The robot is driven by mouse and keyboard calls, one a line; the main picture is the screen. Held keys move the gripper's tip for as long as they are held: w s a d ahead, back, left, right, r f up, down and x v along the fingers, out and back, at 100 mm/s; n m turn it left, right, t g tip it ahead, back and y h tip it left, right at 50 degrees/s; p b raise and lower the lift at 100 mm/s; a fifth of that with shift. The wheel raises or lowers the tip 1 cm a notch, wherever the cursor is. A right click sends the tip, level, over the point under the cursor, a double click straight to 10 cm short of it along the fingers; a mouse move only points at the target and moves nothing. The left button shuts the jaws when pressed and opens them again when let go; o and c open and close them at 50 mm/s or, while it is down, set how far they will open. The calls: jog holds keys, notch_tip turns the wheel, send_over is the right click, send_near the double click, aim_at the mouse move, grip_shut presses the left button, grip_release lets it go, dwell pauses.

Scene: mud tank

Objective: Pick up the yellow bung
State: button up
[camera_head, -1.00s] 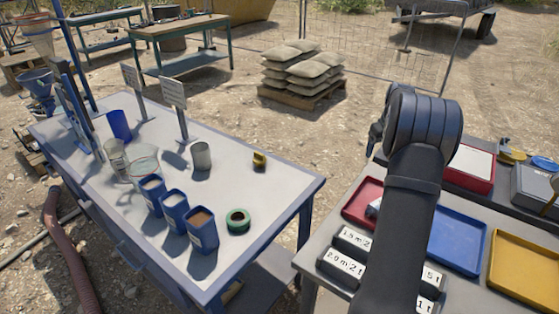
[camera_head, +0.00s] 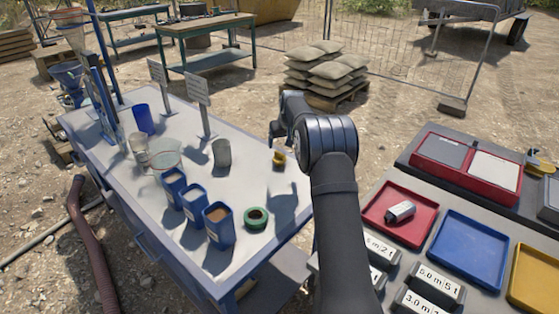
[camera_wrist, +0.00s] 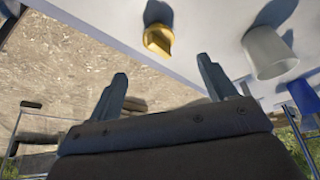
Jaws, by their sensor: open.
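The yellow bung (camera_head: 279,159) stands on the white-topped table near its right edge. In the wrist view the bung (camera_wrist: 158,40) shows beyond my fingers, a little right of the line between them, with a clear gap to both. My gripper (camera_wrist: 163,82) is open and empty, its two fingers apart. In the head view the gripper end of my arm (camera_head: 276,130) hangs close to the bung, above the table's right edge. Part of it is hidden behind my wrist.
On the table (camera_head: 240,165) stand a grey cup (camera_head: 221,153), several blue tubs (camera_head: 219,225), a green ring (camera_head: 256,218) and two sign stands. A grey cup also shows in the wrist view (camera_wrist: 268,54). Red (camera_head: 372,217) and blue trays lie on the right bench.

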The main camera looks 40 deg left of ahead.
aim_at(281, 155)
jog(key=x, duration=1.2)
jog(key=shift+w+a+f, duration=0.15)
jog(key=shift+w+f, duration=0.1)
jog(key=shift+w, duration=0.15)
jog(key=c, duration=1)
